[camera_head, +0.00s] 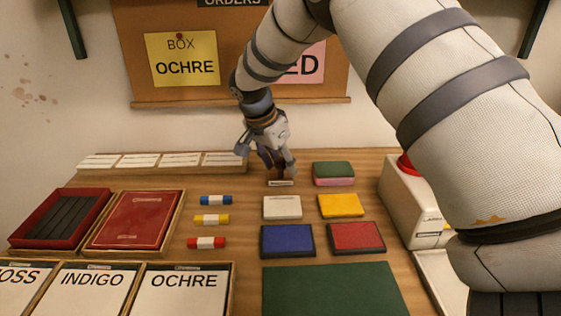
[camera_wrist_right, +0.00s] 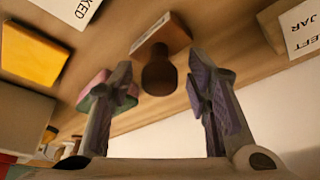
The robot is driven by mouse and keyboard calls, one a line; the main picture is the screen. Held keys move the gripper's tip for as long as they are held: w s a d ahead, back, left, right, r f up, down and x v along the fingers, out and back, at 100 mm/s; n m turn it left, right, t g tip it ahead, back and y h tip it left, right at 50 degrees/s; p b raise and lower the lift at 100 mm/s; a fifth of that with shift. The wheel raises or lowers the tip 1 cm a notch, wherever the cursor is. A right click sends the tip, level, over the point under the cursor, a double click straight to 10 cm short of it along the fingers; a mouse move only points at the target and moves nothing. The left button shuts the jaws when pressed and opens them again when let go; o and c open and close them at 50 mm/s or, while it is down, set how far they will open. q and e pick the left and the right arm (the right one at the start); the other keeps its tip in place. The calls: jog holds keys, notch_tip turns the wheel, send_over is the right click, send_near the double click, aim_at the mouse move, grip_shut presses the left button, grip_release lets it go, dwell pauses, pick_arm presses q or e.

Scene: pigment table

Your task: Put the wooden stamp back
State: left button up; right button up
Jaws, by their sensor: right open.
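The wooden stamp stands upright on the table, its dark round handle (camera_wrist_right: 158,75) and brown block base (camera_wrist_right: 165,38) showing in the right wrist view. In the head view only its low base with a pale label (camera_head: 281,183) shows clearly, under my right gripper, which hides most of the handle. My right gripper (camera_head: 272,163) is open and points down over the stamp. In the wrist view its two fingers (camera_wrist_right: 160,88) are spread wide, with the handle between and just ahead of them, touching neither. My left gripper is not in view.
A green-and-pink block (camera_head: 334,173) stands close right of the stamp. A white block (camera_head: 282,207), yellow block (camera_head: 341,205), blue pad (camera_head: 287,240) and red pad (camera_head: 356,237) lie in front. A card rack (camera_head: 165,168) is at back left; a white box (camera_head: 412,205) is right.

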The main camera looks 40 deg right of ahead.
jog(key=v, duration=1.2)
jog(key=shift+p, duration=0.3)
jog(key=shift+r, duration=0.15)
